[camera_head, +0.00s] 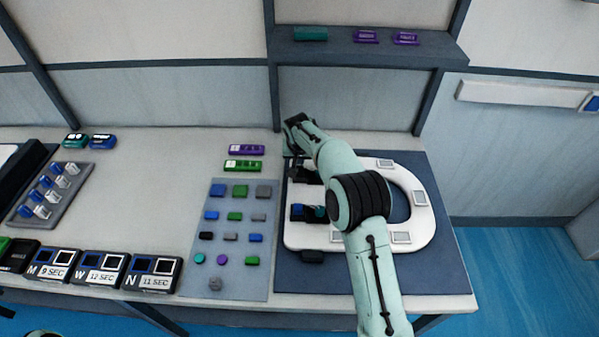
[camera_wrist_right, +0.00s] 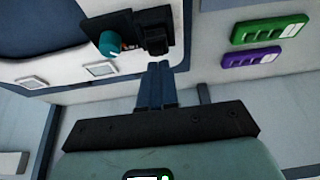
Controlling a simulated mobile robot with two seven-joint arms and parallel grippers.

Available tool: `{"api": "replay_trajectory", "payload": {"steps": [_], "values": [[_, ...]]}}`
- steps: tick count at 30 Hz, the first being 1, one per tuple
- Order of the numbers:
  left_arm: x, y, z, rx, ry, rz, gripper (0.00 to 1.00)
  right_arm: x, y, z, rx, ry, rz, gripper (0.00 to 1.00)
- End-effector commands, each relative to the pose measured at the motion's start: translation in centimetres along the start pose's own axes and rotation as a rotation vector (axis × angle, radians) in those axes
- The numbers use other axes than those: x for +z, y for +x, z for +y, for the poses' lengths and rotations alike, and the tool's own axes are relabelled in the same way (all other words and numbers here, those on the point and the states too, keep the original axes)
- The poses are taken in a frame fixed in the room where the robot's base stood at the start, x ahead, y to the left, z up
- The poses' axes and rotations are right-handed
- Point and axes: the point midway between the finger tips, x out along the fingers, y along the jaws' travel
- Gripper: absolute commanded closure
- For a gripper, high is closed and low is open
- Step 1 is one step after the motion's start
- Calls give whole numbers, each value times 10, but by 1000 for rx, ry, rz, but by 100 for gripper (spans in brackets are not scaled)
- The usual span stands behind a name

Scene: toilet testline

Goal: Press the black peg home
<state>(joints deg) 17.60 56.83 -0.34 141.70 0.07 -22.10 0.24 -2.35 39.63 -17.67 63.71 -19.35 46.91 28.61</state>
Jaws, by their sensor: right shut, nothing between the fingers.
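The black peg (camera_wrist_right: 155,40) stands on a dark plate (camera_wrist_right: 122,20) beside a teal round knob (camera_wrist_right: 108,43) in the right wrist view. My right gripper (camera_wrist_right: 158,68) is shut and empty; its blue fingertips are right at the peg's edge. I cannot tell whether they touch it or how deep the peg sits. In the head view the right gripper (camera_head: 298,212) reaches over the left end of the white toilet seat (camera_head: 425,222), and my arm hides part of the seat. The peg is not clear there.
A grey board (camera_head: 232,285) with several coloured blocks lies left of the dark mat (camera_head: 440,285). Purple (camera_head: 246,150) and green (camera_head: 243,165) modules lie behind the board. A shelf (camera_head: 345,50) hangs above. Timer boxes (camera_head: 100,270) line the front left. The table between is clear.

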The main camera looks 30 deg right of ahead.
Motion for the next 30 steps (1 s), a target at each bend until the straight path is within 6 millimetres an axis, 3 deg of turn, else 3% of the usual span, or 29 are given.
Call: {"api": "replay_trajectory", "payload": {"steps": [30], "values": [[4, 6, -3, -2, -2, -5, 57, 7, 15, 0, 1, 1, -2, 100]]}}
